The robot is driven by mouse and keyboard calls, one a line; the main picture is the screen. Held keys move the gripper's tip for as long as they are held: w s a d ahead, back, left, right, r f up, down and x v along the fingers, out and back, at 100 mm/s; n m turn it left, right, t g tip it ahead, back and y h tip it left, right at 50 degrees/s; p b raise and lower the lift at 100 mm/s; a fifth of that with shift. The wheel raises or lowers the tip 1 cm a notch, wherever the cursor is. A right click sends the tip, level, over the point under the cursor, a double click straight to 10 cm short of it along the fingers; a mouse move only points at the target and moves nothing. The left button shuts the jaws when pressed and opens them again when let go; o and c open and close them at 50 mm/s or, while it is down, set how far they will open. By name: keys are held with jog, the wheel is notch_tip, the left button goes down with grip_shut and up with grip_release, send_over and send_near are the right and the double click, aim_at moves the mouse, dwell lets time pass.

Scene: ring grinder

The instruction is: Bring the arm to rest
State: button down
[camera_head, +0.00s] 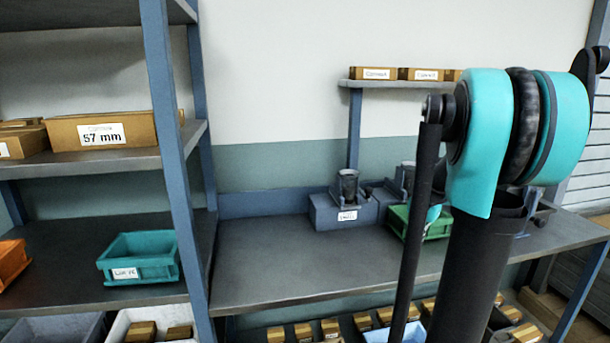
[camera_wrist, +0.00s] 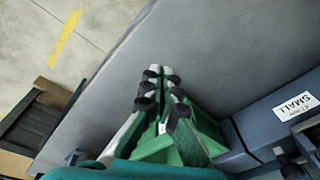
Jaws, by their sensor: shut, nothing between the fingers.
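My arm (camera_head: 480,230) stands upright on the right of the head view, with turquoise joints at its top. It hides part of the bench and most of my gripper there. In the wrist view my gripper (camera_wrist: 161,72) has its dark-padded fingers together at the tips, with nothing between them. It is over or close to a green bin (camera_wrist: 208,128), whose height below the fingers I cannot judge. The green bin also shows in the head view (camera_head: 438,228), partly behind my arm.
The grey workbench (camera_head: 280,262) is clear on its left. A blue-grey block (camera_head: 325,213) with a cup-like part stands at its back; a block labelled SMALL (camera_wrist: 265,125) is near the gripper. A shelf rack (camera_head: 165,100) with a teal bin (camera_head: 140,258) stands left.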

jog(key=s+a+f+n, duration=0.3)
jog(key=s+a+f, duration=0.1)
jog(key=s+a, duration=0.1)
jog(key=s+a+f+n+t, duration=0.1)
jog(key=s+a+f+n, duration=0.2)
jog(key=s+a, duration=0.2)
jog(key=s+a+f+n+t, duration=0.1)
jog(key=s+a+f+n, duration=0.2)
jog(key=s, duration=0.7)
jog(key=shift+a+f+y, duration=0.3)
jog(key=shift+a+f, duration=0.55)
jog(key=shift+a, duration=0.35)
jog(key=shift+w, duration=0.1)
